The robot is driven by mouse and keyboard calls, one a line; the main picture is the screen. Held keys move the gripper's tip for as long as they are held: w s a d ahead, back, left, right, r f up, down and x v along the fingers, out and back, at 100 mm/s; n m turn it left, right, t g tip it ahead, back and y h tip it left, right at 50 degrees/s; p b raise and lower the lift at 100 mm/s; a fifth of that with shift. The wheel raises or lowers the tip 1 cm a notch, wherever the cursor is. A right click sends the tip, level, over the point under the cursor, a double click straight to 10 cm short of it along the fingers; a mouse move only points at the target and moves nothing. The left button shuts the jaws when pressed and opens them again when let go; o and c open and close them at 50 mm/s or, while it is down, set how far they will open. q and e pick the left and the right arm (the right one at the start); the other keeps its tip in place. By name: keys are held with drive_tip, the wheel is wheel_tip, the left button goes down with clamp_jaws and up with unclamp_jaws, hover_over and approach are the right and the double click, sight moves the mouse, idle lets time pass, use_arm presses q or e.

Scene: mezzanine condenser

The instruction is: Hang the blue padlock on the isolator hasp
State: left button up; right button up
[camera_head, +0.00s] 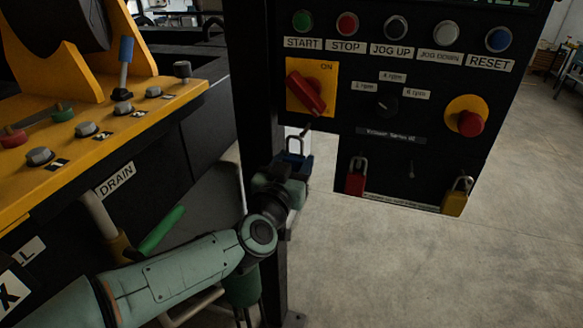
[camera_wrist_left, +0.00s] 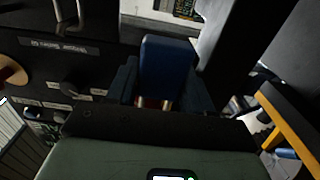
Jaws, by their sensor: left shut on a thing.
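The blue padlock (camera_head: 297,162) is upright, its shackle upward, just below the isolator's yellow plate. My left gripper (camera_head: 287,180) is shut on its body from below. In the left wrist view the blue padlock body (camera_wrist_left: 168,68) stands between the two dark fingers. The isolator is a red rotary handle (camera_head: 308,92) on a yellow plate marked ON. A small hasp-like part (camera_head: 306,130) shows under the plate, close to the top of the shackle. I cannot tell whether the shackle touches it or passes through it. My right gripper is not in view.
A red padlock (camera_head: 355,180) and a yellow padlock (camera_head: 455,201) hang low on the black control panel (camera_head: 430,145). A red stop button (camera_head: 470,122) sits at right. A black post (camera_head: 258,90) stands left of the isolator. Yellow machinery (camera_head: 130,115) fills the left.

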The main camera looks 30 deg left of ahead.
use_arm(q)
drive_tip(key=f+b+x, duration=0.1)
drive_tip(key=x, duration=0.6)
drive_tip(key=shift+w+a+f, duration=0.15)
drive_tip(key=shift+w+f, duration=0.1)
drive_tip(key=shift+w, duration=0.1)
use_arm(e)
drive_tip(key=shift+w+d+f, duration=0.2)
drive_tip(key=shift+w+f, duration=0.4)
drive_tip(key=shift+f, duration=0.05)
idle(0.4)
use_arm(q)
drive_tip(key=o, duration=1.2)
